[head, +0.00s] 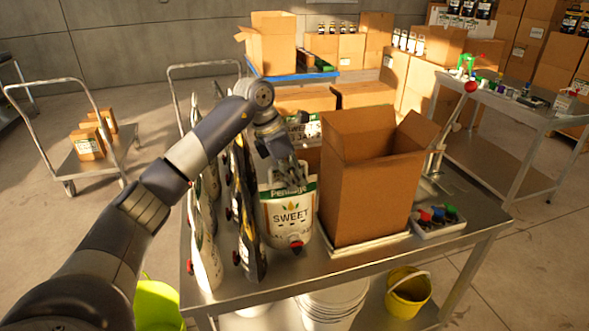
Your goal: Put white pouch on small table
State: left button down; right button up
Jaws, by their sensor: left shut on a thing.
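The white pouch (289,218), with a green band, the word "SWEET" and a red cap low on its front, is upright over the near metal table (345,262). My left gripper (287,184) comes from above and is shut on the pouch's top edge; its fingertips partly cover the green band. I cannot tell whether the pouch's bottom touches the tabletop. My right gripper is not in view. I cannot tell which table is the small one; another metal table (520,105) stands at the right.
Several other pouches (205,250) stand in a row left of the held one. An open cardboard box (365,190) stands close on its right, with a tray of small coloured items (437,220) beyond. Carts (95,150) and stacked boxes are behind. Buckets (408,292) sit below the table.

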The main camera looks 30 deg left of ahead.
aim_at(296, 193)
pick_arm(q)
jog(key=shift+f+p, duration=0.4)
jog(key=shift+f, duration=1.15)
jog(key=c, duration=2)
grip_release()
jog(key=shift+f, duration=0.25)
jog(key=shift+o, duration=1.2)
jog(key=shift+s, duration=0.1)
jog(key=shift+s+d+r, duration=0.1)
